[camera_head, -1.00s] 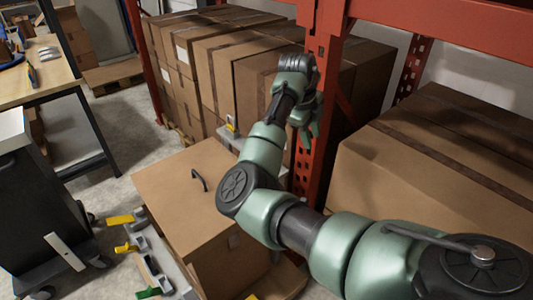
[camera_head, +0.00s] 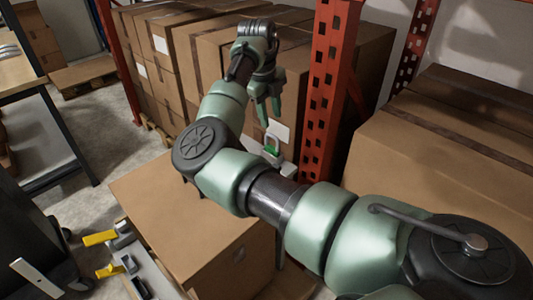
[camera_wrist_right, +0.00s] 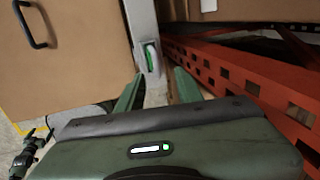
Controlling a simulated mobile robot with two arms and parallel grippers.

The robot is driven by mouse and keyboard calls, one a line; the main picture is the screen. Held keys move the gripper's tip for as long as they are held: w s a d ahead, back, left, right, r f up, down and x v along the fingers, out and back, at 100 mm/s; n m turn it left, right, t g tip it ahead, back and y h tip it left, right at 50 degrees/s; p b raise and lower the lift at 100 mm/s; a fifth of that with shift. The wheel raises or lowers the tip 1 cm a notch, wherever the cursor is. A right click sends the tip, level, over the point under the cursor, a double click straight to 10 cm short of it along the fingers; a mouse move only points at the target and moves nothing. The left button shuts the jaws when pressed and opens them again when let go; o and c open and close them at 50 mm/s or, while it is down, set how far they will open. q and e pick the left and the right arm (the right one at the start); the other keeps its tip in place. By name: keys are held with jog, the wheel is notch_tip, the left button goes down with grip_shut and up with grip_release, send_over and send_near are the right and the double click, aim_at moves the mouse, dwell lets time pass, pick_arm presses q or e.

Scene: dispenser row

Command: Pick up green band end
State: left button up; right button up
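A green band end (camera_head: 272,146) shows in a pale grey dispenser, just below my right gripper in the head view and left of the red post. In the right wrist view the green band end (camera_wrist_right: 149,58) sits in the grey dispenser's slot, beyond my fingertips. My right gripper (camera_head: 268,114) points down above it, its two green fingers apart. In the right wrist view the right gripper (camera_wrist_right: 158,86) is open, with nothing between its fingers. A gap shows between the fingertips and the band end. My left gripper is not in view.
A red perforated post (camera_head: 328,85) stands close to the right of my right gripper. A large cardboard box (camera_head: 195,235) lies left of the dispenser. Stacked boxes (camera_head: 160,45) stand behind. Yellow-ended dispensers (camera_head: 100,239) stand at lower left.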

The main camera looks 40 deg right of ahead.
aim_at(273, 136)
jog(key=f, duration=0.3)
jog(key=shift+w+d+f, duration=0.15)
jog(key=shift+d+f, duration=0.05)
jog(key=shift+d, duration=0.05)
jog(key=f, duration=0.5)
jog(key=shift+s+d, duration=0.25)
jog(key=shift+d, duration=0.1)
grip_shut()
dwell(0.8)
